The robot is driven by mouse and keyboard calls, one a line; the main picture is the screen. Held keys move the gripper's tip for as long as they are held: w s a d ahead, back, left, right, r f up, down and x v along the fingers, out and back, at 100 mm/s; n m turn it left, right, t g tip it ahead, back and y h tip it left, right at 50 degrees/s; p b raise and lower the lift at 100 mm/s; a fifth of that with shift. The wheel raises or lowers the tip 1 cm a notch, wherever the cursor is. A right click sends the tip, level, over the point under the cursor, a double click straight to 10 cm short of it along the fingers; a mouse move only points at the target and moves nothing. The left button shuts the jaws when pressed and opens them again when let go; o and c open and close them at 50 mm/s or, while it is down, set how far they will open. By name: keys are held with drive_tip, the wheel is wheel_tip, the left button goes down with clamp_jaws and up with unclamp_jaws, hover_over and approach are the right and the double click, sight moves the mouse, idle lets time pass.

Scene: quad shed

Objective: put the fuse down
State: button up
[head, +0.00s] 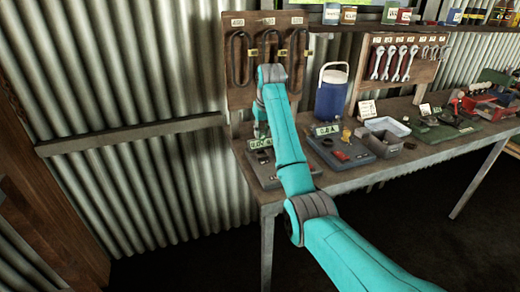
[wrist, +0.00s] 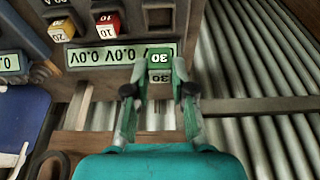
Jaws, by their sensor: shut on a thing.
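My gripper (wrist: 157,90) is shut on a green fuse (wrist: 160,63) marked 30, held between its fingertips. Behind the fuse in the wrist view is a grey panel (wrist: 186,22) with a pale display strip (wrist: 110,54) reading 0.0V. A red fuse (wrist: 107,25) marked 10 and a yellow fuse (wrist: 60,29) marked 20 sit on the panel. A dark empty-looking square (wrist: 158,17) is in line with them. In the head view, my gripper (head: 261,129) is over the left device (head: 266,180) on the bench; the fuse is too small to make out there.
A second device (head: 352,158) stands to the right on the bench (head: 340,184). A blue jug (head: 331,96) is behind it. A grey bin (head: 383,148) and white tray (head: 388,126) are farther right. A board with hanging loops (head: 238,60) is at the back wall.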

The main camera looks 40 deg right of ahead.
wheel_tip(320, 180, down, 7)
drive_tip(key=shift+f, duration=0.2)
drive_tip(key=shift+f, duration=0.1)
drive_tip(key=o, duration=0.9)
